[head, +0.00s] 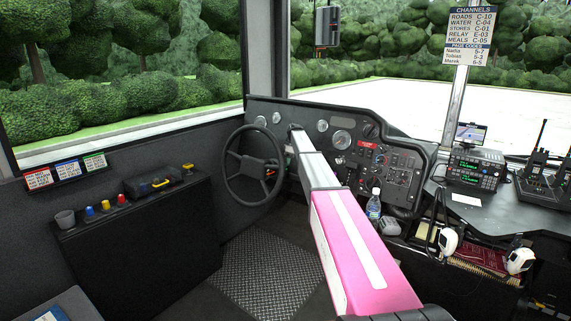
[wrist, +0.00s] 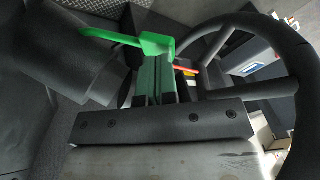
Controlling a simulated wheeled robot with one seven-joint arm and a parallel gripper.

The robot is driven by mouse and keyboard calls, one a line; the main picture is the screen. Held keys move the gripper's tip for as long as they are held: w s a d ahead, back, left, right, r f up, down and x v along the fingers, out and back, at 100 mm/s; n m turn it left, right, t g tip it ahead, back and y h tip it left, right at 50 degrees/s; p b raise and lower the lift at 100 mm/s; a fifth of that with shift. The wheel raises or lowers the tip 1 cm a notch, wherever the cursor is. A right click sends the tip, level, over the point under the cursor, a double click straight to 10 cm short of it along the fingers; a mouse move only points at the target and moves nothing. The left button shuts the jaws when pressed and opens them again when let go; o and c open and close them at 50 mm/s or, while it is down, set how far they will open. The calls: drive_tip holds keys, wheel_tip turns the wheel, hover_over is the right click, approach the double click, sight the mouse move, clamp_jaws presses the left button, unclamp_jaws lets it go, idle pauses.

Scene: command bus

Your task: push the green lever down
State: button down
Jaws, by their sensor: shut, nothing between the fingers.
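The green lever (wrist: 112,38) shows in the wrist view as a thin bright green rod running left from a wider green end piece (wrist: 157,44). The wider piece is right at the tips of my gripper (wrist: 157,68). I cannot tell whether they touch. The fingers are together with nothing between them. A dark steering column part (wrist: 80,65) lies just left of and below the lever. In the head view my arm reaches to the dashboard beside the steering wheel; I cannot make out the lever there.
The black steering wheel (head: 231,176) is left of my arm; its rim (wrist: 305,70) curves close along the right of the wrist view. The dashboard (head: 300,108) with dials and switches (head: 398,175) is ahead and right. A bottle (head: 374,206) stands right of my arm.

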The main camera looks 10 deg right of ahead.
sight(286, 170)
drive_tip(key=shift+s+a+f+t, duration=0.1)
drive_tip(key=shift+s+f+t, duration=0.85)
drive_tip(key=shift+s, duration=0.25)
wheel_tip(286, 170, down, 6)
drive_tip(key=s+t, duration=0.2)
drive_tip(key=t, duration=0.1)
drive_tip(key=shift+s+n+t, duration=0.2)
drive_tip(key=shift+n+t, duration=0.15)
drive_tip(key=shift+n, duration=0.05)
drive_tip(key=shift+a, duration=0.1)
drive_tip(key=shift+r, duration=0.1)
